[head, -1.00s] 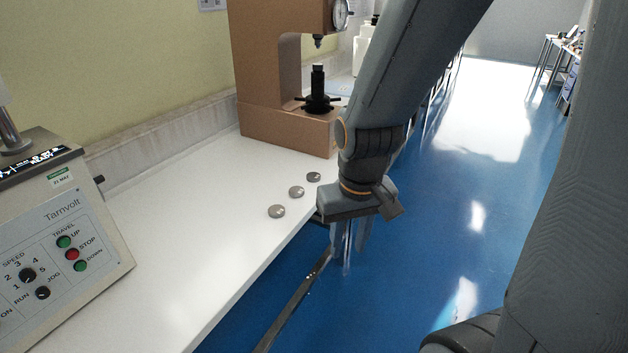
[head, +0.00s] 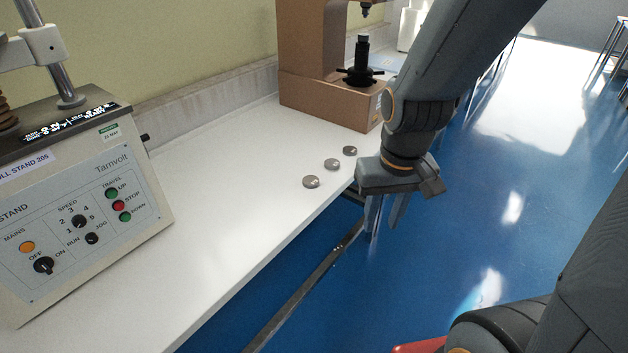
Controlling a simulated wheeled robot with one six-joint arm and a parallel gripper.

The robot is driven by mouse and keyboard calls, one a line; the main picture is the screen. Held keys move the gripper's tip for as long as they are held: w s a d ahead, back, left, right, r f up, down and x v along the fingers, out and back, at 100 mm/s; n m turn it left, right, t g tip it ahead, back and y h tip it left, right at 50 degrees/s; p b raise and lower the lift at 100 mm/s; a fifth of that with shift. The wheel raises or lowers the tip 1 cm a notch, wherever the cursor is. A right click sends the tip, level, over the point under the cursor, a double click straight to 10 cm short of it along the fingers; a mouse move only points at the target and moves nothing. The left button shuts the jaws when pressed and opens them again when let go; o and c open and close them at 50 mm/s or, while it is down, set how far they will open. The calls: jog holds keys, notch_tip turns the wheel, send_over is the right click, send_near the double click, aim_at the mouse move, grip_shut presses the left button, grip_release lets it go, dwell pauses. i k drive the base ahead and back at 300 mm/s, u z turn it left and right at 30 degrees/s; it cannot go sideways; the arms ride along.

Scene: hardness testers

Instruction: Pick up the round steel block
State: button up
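Three round steel blocks lie in a slanting row on the white bench near its right edge: a near block (head: 311,182), a middle block (head: 332,164) and a far block (head: 350,150). They look alike, flat and grey, and stand apart from each other. My gripper (head: 373,222) hangs pointing down just off the bench edge, to the right of the blocks and over the blue floor. Its fingers are partly visible and seen nearly edge-on. I cannot tell how far they are apart. None of the blocks is touched by it.
A grey test stand control box (head: 85,205) stands at the left of the bench. A brown hardness tester (head: 325,95) stands behind the blocks. The white bench top (head: 225,215) between them is clear. A metal rail (head: 300,295) runs below the bench edge.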

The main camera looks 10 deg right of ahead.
aim_at(309, 182)
jog(key=k, duration=1.2)
jog(key=z, duration=1.15)
jog(key=i, duration=1.15)
jog(key=u, duration=0.4)
jog(key=i, duration=0.5)
jog(key=u, duration=0.6)
